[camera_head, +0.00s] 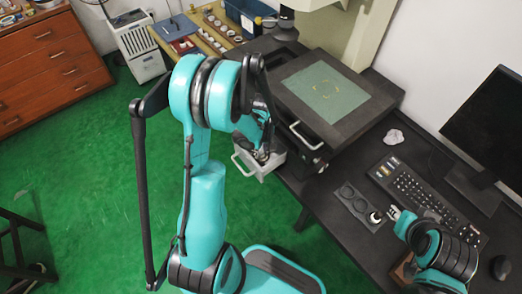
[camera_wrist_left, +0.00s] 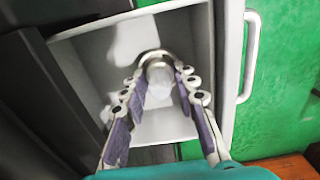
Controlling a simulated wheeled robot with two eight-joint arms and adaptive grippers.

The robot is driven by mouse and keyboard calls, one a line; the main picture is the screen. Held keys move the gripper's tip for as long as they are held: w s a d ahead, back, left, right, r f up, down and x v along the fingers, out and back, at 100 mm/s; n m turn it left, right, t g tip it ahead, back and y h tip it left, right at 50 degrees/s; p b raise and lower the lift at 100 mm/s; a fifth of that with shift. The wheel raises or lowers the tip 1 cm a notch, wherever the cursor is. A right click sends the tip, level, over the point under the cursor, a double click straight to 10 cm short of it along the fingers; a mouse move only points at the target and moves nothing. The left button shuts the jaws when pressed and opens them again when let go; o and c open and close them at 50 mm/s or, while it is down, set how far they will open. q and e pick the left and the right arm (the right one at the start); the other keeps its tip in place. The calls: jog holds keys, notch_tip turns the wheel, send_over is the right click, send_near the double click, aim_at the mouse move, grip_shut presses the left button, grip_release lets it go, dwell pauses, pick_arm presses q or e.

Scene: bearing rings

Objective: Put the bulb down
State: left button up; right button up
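My left gripper (camera_wrist_left: 160,78) is over an open white drawer (camera_wrist_left: 175,125), with its fingers pointing into it. A pale, rounded thing with a shiny metallic rim, seemingly the bulb (camera_wrist_left: 160,90), sits between the fingers, which press on both its sides. I cannot tell whether it touches the drawer floor. In the head view the left gripper (camera_head: 262,152) is above the drawer (camera_head: 267,170), and the bulb cannot be made out there. My right gripper (camera_head: 393,212) is at the desk, beside a small white round thing (camera_head: 376,216); its finger gap is too small to judge.
A dark machine with a green plate (camera_head: 325,90) stands beyond the drawer. A dark tray with round recesses (camera_head: 350,196), a keyboard (camera_head: 412,188), crumpled paper (camera_head: 394,137), a monitor (camera_head: 490,120) and a mouse (camera_head: 502,266) occupy the desk. Green floor left of the drawer is open.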

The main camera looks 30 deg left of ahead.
pick_arm(q)
jog(key=shift+o, duration=0.5)
jog(key=shift+r, duration=0.1)
jog(key=shift+r+p, duration=0.2)
jog(key=shift+p, duration=0.15)
notch_tip(320, 180, up, 12)
jog(key=p, duration=0.4)
jog(key=s+d+r+m+t, duration=0.7)
jog(key=s+d+r+m, duration=0.3)
jog(key=r+m, duration=0.3)
jog(key=shift+s+d+r+m, duration=0.2)
jog(key=shift+s+d+m, duration=0.1)
jog(key=shift+s, duration=0.2)
